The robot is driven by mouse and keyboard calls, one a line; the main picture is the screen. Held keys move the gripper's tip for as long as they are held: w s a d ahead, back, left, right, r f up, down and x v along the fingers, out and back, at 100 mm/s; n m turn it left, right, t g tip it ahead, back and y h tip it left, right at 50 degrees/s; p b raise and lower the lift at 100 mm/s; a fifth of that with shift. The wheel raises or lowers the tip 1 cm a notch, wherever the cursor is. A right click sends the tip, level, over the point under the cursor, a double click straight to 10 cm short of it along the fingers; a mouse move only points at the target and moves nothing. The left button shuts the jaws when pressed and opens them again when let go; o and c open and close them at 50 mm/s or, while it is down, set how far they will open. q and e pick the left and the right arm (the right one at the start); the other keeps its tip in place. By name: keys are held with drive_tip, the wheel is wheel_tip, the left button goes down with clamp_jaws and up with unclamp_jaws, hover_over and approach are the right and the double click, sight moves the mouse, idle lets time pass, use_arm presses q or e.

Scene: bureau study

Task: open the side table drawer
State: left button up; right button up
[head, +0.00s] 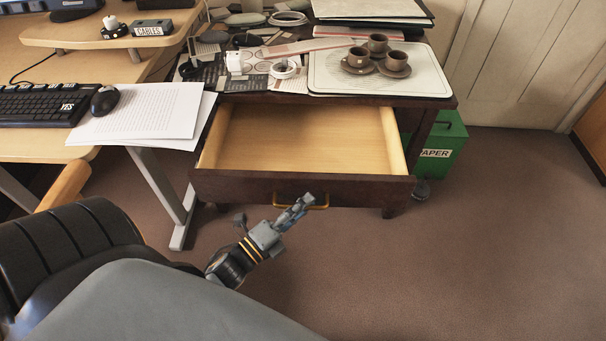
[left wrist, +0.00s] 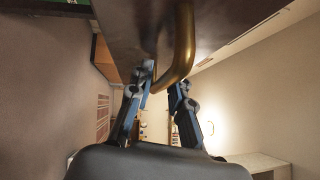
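The side table (head: 440,102) has a dark wooden body, and its drawer (head: 300,140) is pulled well out. The drawer's pale wood inside is empty. Its dark front (head: 240,187) carries a brass bar handle (head: 318,206). My left gripper (head: 304,204) is at this handle, in front of the drawer. In the left wrist view, the brass handle (left wrist: 186,45) runs down between the two fingers of my left gripper (left wrist: 163,80), which close in on it from both sides. My right gripper is in neither view.
A tray (head: 330,78) with several brown cups, papers and small items lie on the table top. A desk with a keyboard (head: 40,105) stands at the left. A green paper bin (head: 445,145) stands at the right. The carpet in front is clear.

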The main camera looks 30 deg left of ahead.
use_arm(q)
drive_tip(key=v, duration=1.2)
drive_tip(key=shift+s, duration=0.1)
idle(0.4)
